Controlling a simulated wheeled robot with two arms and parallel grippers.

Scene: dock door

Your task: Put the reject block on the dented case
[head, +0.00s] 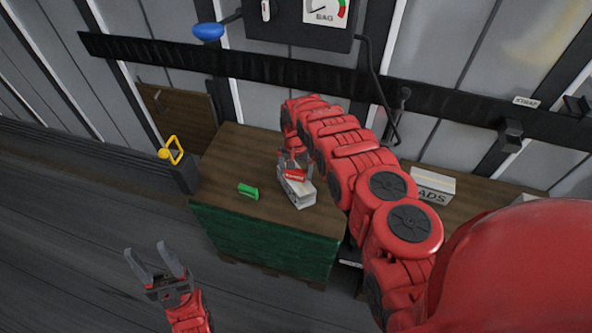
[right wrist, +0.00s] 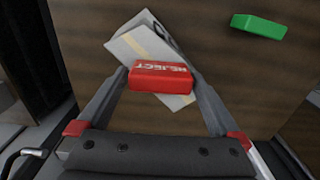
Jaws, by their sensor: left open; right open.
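The red reject block (head: 296,179) lies on top of the pale grey case (head: 300,195), which sits on the brown wooden top of the green-sided stand. In the right wrist view the block (right wrist: 160,77) shows its REJECT lettering upside down, and the case (right wrist: 138,42) has a tan tape stripe. My right gripper (head: 295,168) is open, with its fingers on either side of the block and gaps between. The case's dent cannot be made out clearly. My left gripper (head: 157,266) is open and empty, low at the left over the floor.
A green block (head: 248,191) lies left of the case on the stand (head: 237,143). A yellow handle (head: 173,150) stands on a low dark barrier at the left. A labelled box (head: 433,184) sits on a wooden surface at the right. A gauge panel hangs on the wall behind.

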